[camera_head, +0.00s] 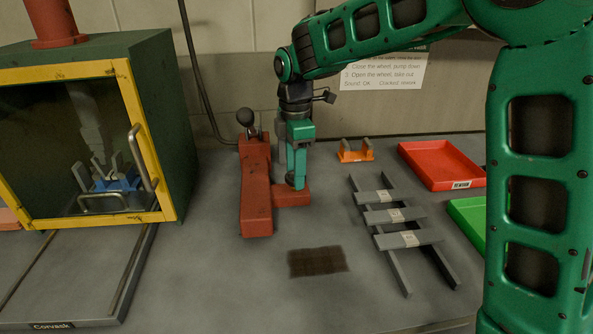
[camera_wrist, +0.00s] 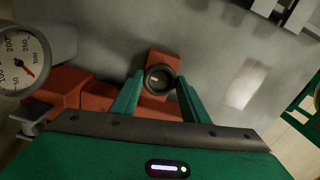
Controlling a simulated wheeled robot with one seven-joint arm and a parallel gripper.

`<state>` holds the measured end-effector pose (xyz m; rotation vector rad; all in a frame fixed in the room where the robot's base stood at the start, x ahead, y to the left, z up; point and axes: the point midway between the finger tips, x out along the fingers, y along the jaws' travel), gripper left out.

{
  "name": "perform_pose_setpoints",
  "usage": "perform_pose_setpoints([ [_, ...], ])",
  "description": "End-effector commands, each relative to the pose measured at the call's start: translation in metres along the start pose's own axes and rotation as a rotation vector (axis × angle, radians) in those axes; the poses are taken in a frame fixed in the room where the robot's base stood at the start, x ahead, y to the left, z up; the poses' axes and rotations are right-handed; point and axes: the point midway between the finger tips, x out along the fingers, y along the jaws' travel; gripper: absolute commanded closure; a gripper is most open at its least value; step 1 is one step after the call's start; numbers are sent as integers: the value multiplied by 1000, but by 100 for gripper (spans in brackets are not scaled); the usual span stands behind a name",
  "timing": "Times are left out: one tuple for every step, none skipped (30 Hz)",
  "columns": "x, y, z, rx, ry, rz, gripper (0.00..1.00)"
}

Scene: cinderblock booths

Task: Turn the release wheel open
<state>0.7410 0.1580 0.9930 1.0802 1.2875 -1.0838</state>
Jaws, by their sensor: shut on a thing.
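The release wheel (camera_wrist: 159,77) is a small dark round knob with a pale mark on its face. It sits on a red block at the side of the red pump (camera_head: 257,188). My gripper (camera_head: 297,182) points down over this block, to the right of the pump body. In the wrist view my gripper (camera_wrist: 160,85) has one green finger on each side of the wheel, shut on it. In the head view the fingers mostly hide the wheel. A round white pressure gauge (camera_wrist: 20,62) marked in bar, with a red needle, shows at the left of the wrist view.
A yellow-framed press cabinet (camera_head: 70,70) with a blue fixture (camera_head: 118,180) inside stands at left. An orange holder (camera_head: 355,151), a grey rack (camera_head: 400,240), a red tray (camera_head: 440,165) and a green tray (camera_head: 468,215) lie at right. A dark patch (camera_head: 318,261) marks the clear front bench.

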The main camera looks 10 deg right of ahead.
Motion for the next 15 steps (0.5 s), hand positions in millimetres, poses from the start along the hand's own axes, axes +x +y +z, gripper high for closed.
perform_pose_setpoints([
  [0,2,6,2,-3,3,81],
  [-1,2,6,-5,-3,4,81],
  [-1,2,6,-13,-3,4,81],
  [-1,2,6,-18,-3,4,81],
  [-1,3,6,-22,-3,4,81],
  [-1,3,6,-25,-3,4,81],
  [-1,3,6,-28,-3,5,81],
  [-1,3,6,-30,-3,5,81],
  [-1,3,6,-31,-3,5,81],
  [-1,3,6,-32,-3,5,81],
  [-1,3,6,-33,-3,5,81],
  [-1,3,6,-33,-3,6,81],
  [-1,3,6,-33,-3,6,81],
  [-1,3,6,-33,-3,6,81],
  [-1,3,6,-33,-3,6,81],
])
